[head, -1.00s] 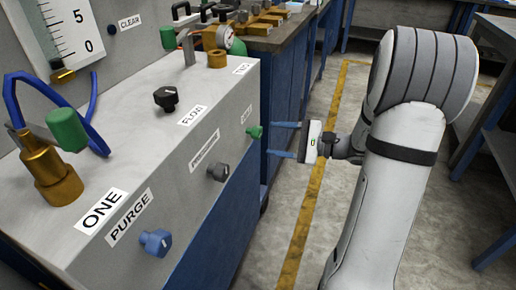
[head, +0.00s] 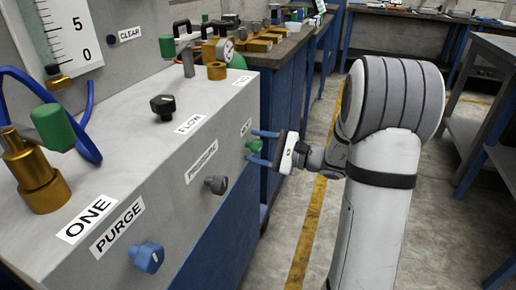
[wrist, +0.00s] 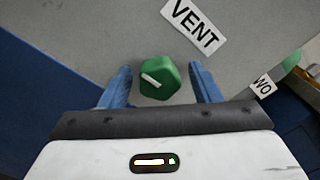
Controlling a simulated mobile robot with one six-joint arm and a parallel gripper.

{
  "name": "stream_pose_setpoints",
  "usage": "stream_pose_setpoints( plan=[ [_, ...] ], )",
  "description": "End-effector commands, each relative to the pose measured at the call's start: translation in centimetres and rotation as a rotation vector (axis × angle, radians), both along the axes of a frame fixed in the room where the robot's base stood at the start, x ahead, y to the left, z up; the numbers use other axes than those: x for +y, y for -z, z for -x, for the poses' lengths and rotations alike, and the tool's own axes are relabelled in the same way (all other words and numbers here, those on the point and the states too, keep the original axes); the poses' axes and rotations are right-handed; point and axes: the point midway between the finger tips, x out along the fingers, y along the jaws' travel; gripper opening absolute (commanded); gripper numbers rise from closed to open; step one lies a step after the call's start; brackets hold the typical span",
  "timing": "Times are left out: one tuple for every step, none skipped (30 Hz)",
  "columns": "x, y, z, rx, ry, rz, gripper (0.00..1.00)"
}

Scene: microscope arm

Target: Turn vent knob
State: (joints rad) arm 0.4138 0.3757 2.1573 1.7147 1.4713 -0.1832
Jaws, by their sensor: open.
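The vent knob is a green faceted knob (wrist: 160,80) with a white line on its face, on the grey panel beside the VENT label (wrist: 194,25). In the head view the knob (head: 254,146) is on the panel's side, partly hidden by my gripper. My gripper (head: 251,146) is open, and its two blue fingers point at the panel. In the wrist view the fingers (wrist: 160,70) stand on either side of the knob, with a gap visible on both sides. The knob sits between them, slightly nearer the left finger.
On the same panel are a grey knob (head: 216,184) and a blue PURGE knob (head: 147,257). A black FLOW knob (head: 163,106) and brass fittings (head: 35,178) stand on top. The floor (head: 318,200) right of the panel is open.

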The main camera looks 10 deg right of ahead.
Motion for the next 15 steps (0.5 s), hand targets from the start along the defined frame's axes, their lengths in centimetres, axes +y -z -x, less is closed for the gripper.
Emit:
stream_pose_setpoints(
  plan=[
    [-0.02,-0.03,0.01,0.0,0.0,0.0,0.57],
    [-0.02,-0.02,0.01,0.0,0.0,0.0,0.57],
    [-0.03,-0.02,0.01,0.0,0.0,0.0,0.55],
    [-0.03,-0.02,0.01,0.0,0.0,0.0,0.53],
    [-0.04,-0.02,0.02,-0.001,0.0,0.001,0.5],
    [-0.04,-0.02,0.02,-0.001,0.0,0.001,0.47],
    [-0.04,-0.02,0.02,-0.001,0.0,0.001,0.45],
    [-0.05,-0.02,0.02,-0.001,0.0,0.001,0.42],
    [-0.05,-0.02,0.02,-0.001,0.0,0.001,0.39],
    [-0.05,-0.02,0.03,-0.001,0.0,0.001,0.36],
    [-0.05,-0.02,0.03,-0.001,0.0,0.001,0.34],
    [-0.06,-0.01,0.02,-0.001,0.0,0.001,0.31],
    [-0.07,-0.01,0.03,-0.001,0.0,0.001,0.28],
    [-0.07,-0.02,0.02,-0.001,0.0,0.001,0.26],
    [-0.07,-0.02,0.02,-0.001,0.0,0.001,0.23]
  ],
)
